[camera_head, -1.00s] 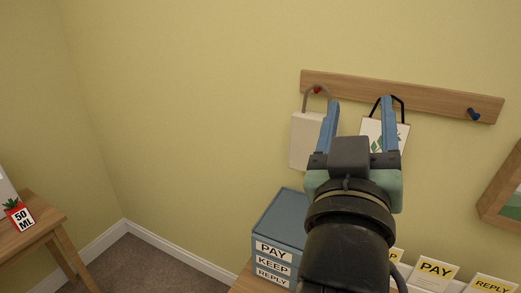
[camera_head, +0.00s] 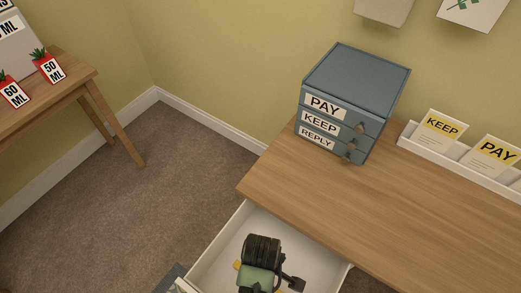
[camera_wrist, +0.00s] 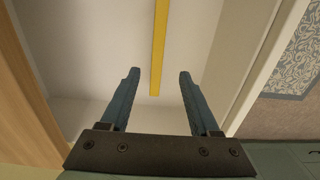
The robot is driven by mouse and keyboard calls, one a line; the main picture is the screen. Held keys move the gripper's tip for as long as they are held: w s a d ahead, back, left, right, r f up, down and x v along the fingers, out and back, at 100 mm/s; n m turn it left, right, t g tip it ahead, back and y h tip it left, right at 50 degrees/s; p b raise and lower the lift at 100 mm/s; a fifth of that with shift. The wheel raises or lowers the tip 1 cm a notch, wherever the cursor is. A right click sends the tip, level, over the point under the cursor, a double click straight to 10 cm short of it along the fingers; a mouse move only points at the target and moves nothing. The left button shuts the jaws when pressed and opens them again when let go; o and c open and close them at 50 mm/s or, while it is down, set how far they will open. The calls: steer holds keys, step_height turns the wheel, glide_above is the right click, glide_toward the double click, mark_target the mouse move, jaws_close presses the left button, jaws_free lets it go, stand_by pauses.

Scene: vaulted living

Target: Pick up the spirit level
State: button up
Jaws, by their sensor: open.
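The spirit level (camera_wrist: 159,45) shows in the wrist view as a long, narrow yellow bar lying in the white open drawer (camera_head: 222,247). Its near end lies between my fingertips in the picture, and its far end runs out of the frame. In the head view only small yellow bits (camera_head: 237,265) show beside my wrist, which hides the rest. My gripper (camera_wrist: 159,73) is open, with its two blue fingers spread on either side of the bar's line. Nothing is held. The height of the fingertips above the bar is hard to tell.
The drawer's side walls stand close on both sides. The wooden desk top (camera_head: 400,215) lies behind the drawer, bearing a blue drawer box (camera_head: 355,80) and a white card rack (camera_head: 450,168). A side table (camera_head: 70,75) with small labelled pots stands at left.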

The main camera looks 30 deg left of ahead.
step_height(320, 180, down, 11)
steer(key=shift+w+d+f+b, duration=0.15)
steer(key=shift+f+b, duration=0.05)
steer(key=shift+b, duration=1)
jaws_close()
